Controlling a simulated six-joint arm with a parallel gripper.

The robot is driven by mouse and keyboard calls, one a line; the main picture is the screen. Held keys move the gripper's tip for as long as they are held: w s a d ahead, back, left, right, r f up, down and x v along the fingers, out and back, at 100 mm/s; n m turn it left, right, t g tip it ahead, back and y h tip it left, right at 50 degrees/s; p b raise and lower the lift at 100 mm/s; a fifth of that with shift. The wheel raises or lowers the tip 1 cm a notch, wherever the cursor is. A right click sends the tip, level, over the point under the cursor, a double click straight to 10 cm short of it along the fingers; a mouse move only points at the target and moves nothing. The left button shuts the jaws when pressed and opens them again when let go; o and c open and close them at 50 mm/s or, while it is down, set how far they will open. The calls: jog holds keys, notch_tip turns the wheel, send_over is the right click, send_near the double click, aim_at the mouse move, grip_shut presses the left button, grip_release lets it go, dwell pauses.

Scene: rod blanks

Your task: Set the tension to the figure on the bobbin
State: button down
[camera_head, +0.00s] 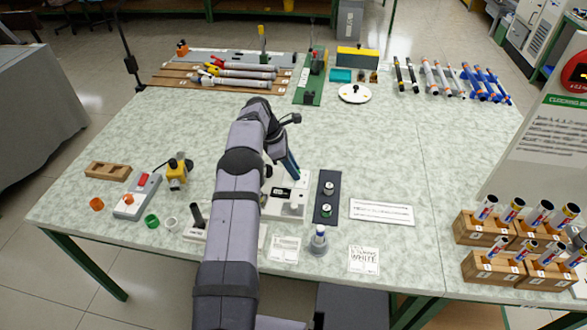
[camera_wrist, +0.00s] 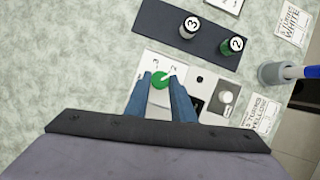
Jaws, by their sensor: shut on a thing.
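My gripper (camera_wrist: 161,82) is shut on a green dial knob (camera_wrist: 159,82) on a white plate (camera_wrist: 150,61). The knob's white pointer line slants up and right toward the printed 2; a 3 is printed to its left. The plate belongs to a white winder (camera_head: 291,207); in the head view my fingers (camera_head: 296,177) come down at its top and I cannot make out the knob. On a dark strip (camera_wrist: 170,17) beside it stand two bobbins: one marked 3 (camera_wrist: 189,27), and a green one marked 2 (camera_wrist: 232,46).
A grey cup (camera_head: 317,247) holding a blue-and-white item and lettered cards (camera_head: 363,260) are near the front. A grey device (camera_head: 137,197) and orange and green rings lie left. Wooden racks of tubes (camera_head: 484,227) stand right. The table's middle right is clear.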

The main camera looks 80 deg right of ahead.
dwell(0.4)
jog(key=c, duration=1.5)
grip_release()
jog(key=shift+r, duration=0.15)
jog(key=shift+b+v, duration=0.65)
jog(key=shift+v, duration=2.9)
